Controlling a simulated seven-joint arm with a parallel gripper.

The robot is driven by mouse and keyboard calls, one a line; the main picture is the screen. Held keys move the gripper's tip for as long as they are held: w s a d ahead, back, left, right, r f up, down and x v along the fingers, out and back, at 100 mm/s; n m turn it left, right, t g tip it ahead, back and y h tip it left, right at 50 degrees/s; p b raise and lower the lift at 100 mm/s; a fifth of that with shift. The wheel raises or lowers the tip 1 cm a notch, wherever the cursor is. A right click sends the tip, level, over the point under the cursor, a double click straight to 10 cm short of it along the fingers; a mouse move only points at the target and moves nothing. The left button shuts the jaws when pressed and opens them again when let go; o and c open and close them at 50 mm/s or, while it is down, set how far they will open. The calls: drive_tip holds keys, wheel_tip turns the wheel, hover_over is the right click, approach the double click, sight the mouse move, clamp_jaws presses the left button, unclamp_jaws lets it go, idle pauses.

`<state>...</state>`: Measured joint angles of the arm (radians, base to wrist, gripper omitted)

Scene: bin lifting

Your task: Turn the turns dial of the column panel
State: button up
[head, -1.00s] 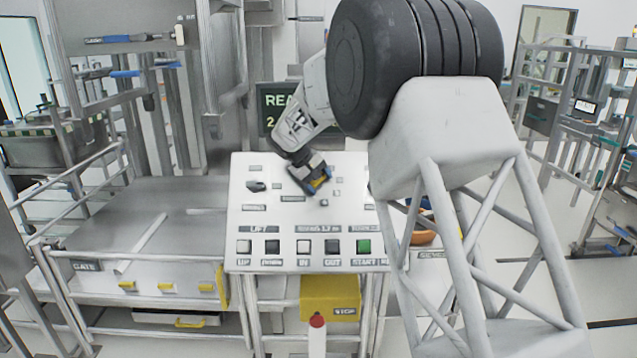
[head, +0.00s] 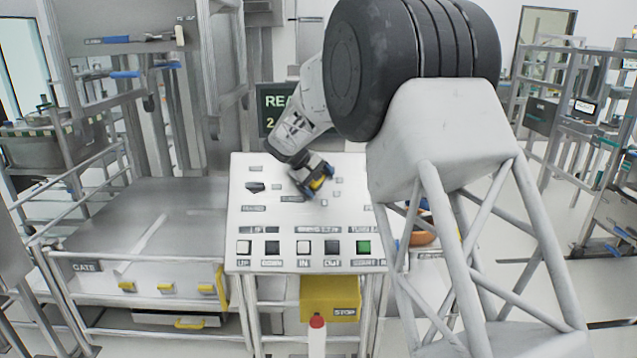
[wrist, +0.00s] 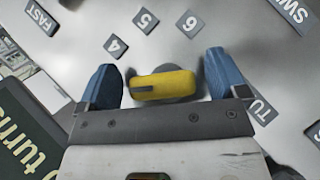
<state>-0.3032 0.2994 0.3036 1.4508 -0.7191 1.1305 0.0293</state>
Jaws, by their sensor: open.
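The turns dial shows in the wrist view as a yellow bar handle (wrist: 170,85) on a round grey base. A dark mark is at the bar's left end, and the plates 4, 5 and 6 stand around it. My gripper (wrist: 160,66) is open, with one blue finger on each side of the bar. Gaps show between the bar and both fingers. In the head view my gripper (head: 317,184) is down at the upper part of the white column panel (head: 243,222) and largely hides the dial.
A black knob (head: 255,187) is at the panel's left. A row of buttons, with a green one (head: 363,247), runs along its lower edge. A dark screen (head: 270,103) stands behind, partly hidden by my arm. A steel platform (head: 150,215) with rails is on the left.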

drive_tip(key=v, duration=0.8)
idle(0.4)
drive_tip(key=s+d+r+m+y, duration=0.1)
drive_tip(key=s+d+r, duration=0.1)
drive_tip(key=s+d, duration=0.6)
drive_tip(key=s+d+r+m+y, duration=0.1)
drive_tip(key=s+d+r, duration=0.15)
drive_tip(key=s, duration=0.85)
drive_tip(key=s+d+r+m+y, duration=0.1)
drive_tip(key=s+d+y, duration=0.1)
drive_tip(key=s+d, duration=0.6)
drive_tip(key=s+d+f+m+y, duration=0.1)
drive_tip(key=s+f, duration=0.2)
drive_tip(key=s, duration=0.7)
drive_tip(key=s+d+f+m+y, duration=0.1)
drive_tip(key=s+f, duration=0.2)
drive_tip(key=s, duration=0.8)
drive_tip(key=s+d+f+m, duration=0.1)
drive_tip(key=s+f+m, duration=0.1)
drive_tip(key=s, duration=0.9)
drive_tip(key=shift+s+d+f+y, duration=0.25)
drive_tip(key=shift+d+f+y, duration=0.05)
drive_tip(key=shift+f+y, duration=0.15)
